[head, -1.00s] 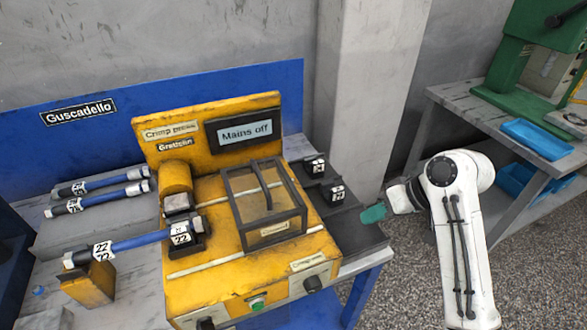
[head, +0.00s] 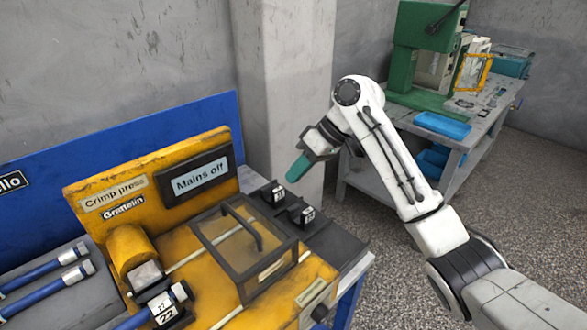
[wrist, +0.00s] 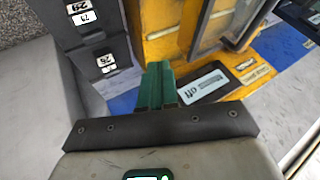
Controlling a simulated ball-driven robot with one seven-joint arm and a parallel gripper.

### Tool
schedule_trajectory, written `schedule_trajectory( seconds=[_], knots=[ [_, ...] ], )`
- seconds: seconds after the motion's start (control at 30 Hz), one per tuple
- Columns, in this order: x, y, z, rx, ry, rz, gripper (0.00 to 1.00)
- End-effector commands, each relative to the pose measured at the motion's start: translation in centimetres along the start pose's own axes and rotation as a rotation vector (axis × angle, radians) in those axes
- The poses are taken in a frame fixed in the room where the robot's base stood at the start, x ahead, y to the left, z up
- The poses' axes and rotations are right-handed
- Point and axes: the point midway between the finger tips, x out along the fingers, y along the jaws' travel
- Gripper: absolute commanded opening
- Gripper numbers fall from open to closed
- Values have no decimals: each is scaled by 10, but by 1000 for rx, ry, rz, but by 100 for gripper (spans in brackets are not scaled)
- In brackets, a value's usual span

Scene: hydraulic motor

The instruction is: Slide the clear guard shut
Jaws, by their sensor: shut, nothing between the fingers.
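The clear guard (head: 270,277) is a dark-framed see-through box with a bar handle (head: 243,227) on top. It sits on white rails on the yellow crimp press (head: 195,262), toward the right end, apart from the press head (head: 131,245) on the left. Part of the guard's frame (wrist: 212,30) shows at the top of the wrist view. My gripper (head: 298,168) has green fingers, shut and empty, raised right of the press and behind the guard. The fingers show in the wrist view (wrist: 158,85), touching nothing that I can see.
Two black numbered blocks (head: 300,213) stand on a dark shelf right of the guard. A "Mains off" display (head: 194,178) stands on the back panel. Blue hoses (head: 48,268) lie at left. A bench (head: 480,125) with a green machine stands at the back right.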

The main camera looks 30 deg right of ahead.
Motion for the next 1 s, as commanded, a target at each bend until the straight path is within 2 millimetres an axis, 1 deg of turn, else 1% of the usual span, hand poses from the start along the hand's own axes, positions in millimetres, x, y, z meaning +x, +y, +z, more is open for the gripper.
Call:
schedule_trajectory(
  seconds=[0.03, 0.33, 0.4, 0.5, 0.6, 0.73, 1.0],
  knots=[
    [11, -1, 1, 1, -3, -2, 0],
    [69, -1, 1, 0, -3, -2, 0],
    [70, -14, -1, -4, 0, -1, 0],
    [77, -25, 0, -3, 0, -1, 0],
    [81, -31, 0, -2, -1, 0, 0],
    [83, -35, 0, -1, 0, 0, 0],
    [84, -36, 0, 0, 0, 0, 0]
  ],
)
